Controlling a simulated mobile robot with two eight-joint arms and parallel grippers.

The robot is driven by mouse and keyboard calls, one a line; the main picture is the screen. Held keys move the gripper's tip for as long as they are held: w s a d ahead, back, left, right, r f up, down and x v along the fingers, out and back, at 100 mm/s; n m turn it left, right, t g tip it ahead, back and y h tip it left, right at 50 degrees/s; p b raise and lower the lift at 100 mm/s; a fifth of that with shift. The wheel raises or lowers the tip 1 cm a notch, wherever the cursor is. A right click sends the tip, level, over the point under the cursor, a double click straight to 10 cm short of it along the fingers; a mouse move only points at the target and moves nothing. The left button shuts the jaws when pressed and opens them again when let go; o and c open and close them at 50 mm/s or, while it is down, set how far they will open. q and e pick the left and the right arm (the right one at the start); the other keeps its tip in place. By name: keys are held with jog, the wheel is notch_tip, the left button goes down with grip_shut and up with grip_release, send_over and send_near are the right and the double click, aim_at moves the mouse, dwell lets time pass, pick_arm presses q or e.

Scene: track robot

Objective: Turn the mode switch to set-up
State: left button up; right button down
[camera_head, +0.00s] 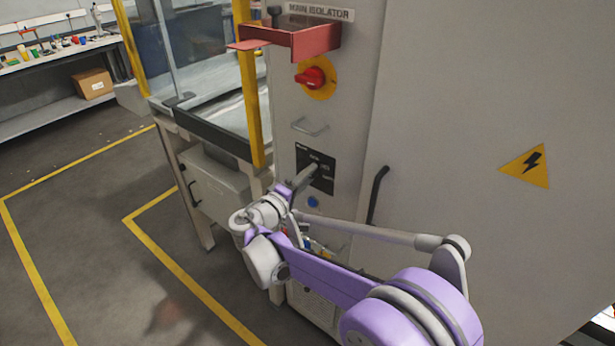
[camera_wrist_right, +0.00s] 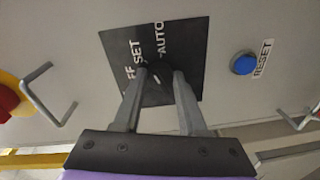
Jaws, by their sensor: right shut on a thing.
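The mode switch is a dark knob (camera_wrist_right: 156,72) on a black square plate (camera_head: 324,180) on the grey cabinet front. In the right wrist view the plate (camera_wrist_right: 185,50) carries white labels, OFF partly hidden, SET and AUTO. My right gripper (camera_head: 311,172) reaches the plate from below left. In the wrist view its two fingers (camera_wrist_right: 157,74) are shut on the knob, one on each side. The fingers cover much of the knob, and I cannot tell which label it points to. My left gripper is not in view.
A blue RESET button (camera_wrist_right: 243,65) is beside the plate. Above are a metal handle (camera_head: 310,127), a red main isolator knob (camera_head: 312,78) on a yellow disc and a red bracket (camera_head: 300,40). A black door handle (camera_head: 377,194) is to the right. Floor is clear at left.

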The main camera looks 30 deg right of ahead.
jog(key=shift+n, duration=1.6)
jog(key=shift+g, duration=0.3)
jog(key=shift+c, duration=2.3)
grip_release()
jog(key=shift+a, duration=0.1)
jog(key=v, duration=1)
jog(key=shift+s+a, duration=0.25)
jog(key=shift+d, duration=0.1)
